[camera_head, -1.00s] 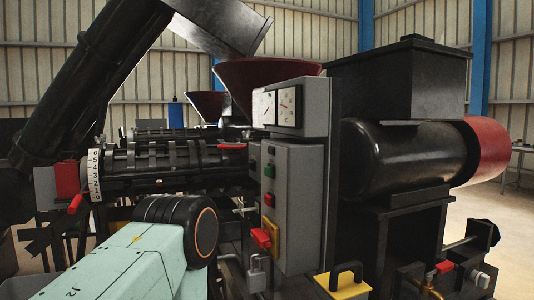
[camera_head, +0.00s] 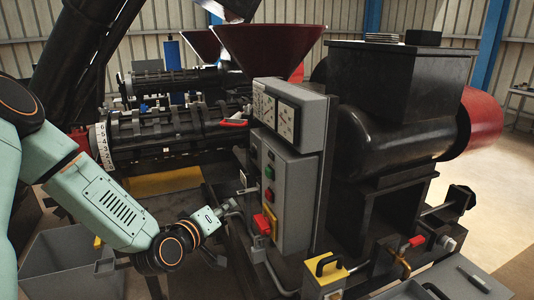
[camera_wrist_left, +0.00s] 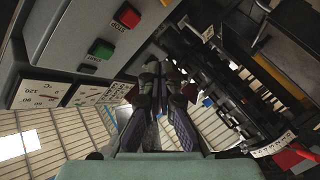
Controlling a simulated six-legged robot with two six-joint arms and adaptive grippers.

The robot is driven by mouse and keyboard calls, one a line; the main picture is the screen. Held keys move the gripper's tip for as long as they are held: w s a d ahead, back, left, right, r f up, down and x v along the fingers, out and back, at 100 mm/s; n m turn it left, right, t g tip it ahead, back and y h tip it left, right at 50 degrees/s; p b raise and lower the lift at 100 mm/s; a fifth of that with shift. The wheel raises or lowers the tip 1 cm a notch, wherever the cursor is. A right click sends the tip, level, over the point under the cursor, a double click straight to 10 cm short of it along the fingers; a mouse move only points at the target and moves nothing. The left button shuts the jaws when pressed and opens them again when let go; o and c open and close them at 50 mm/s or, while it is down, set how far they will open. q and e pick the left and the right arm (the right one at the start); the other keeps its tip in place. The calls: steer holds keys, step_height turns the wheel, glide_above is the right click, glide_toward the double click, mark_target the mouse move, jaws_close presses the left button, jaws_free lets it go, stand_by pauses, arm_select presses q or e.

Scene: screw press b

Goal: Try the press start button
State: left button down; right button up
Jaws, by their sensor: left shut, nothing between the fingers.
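The grey control box (camera_head: 290,195) stands in the middle of the head view, with a green button (camera_head: 270,172) above a red button (camera_head: 268,193). In the left wrist view the green button (camera_wrist_left: 102,48) sits left of the fingertips, and the red button labelled STOP (camera_wrist_left: 128,16) is at the top. My left gripper (camera_head: 232,206) is just left of the box, lower than the green button, its fingers hard to make out there. In the wrist view its fingers (camera_wrist_left: 160,66) are together and empty, apart from both buttons. My right gripper is out of view.
A red switch on a yellow plate (camera_head: 262,223) is below the buttons. Gauges (camera_head: 275,110) are above them. The dark press barrel (camera_head: 160,135) lies behind my left arm. A yellow-topped box with a black handle (camera_head: 325,275) stands in front. A grey bin (camera_head: 70,265) is lower left.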

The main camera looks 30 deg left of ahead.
mark_target(267, 173)
arm_select(q)
step_height(267, 173, up, 5)
steer(key=a+n+t+p, duration=0.1)
steer(key=a, duration=0.1)
steer(key=shift+w+a+r+y, duration=0.2)
steer(key=shift+w+a+y, duration=0.15)
steer(key=shift+y, duration=0.05)
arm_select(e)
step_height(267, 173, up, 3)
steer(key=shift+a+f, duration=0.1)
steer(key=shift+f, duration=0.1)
arm_select(q)
steer(key=shift+w+d, duration=0.1)
steer(key=shift+d, duration=0.05)
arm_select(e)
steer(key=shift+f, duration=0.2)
arm_select(q)
steer(key=w+d+b, duration=0.5)
steer(key=w+b, duration=0.1)
steer(key=b, duration=0.3)
steer(key=shift+w+d, duration=0.3)
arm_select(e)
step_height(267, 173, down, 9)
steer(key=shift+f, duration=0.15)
arm_select(q)
steer(key=shift+s, duration=0.1)
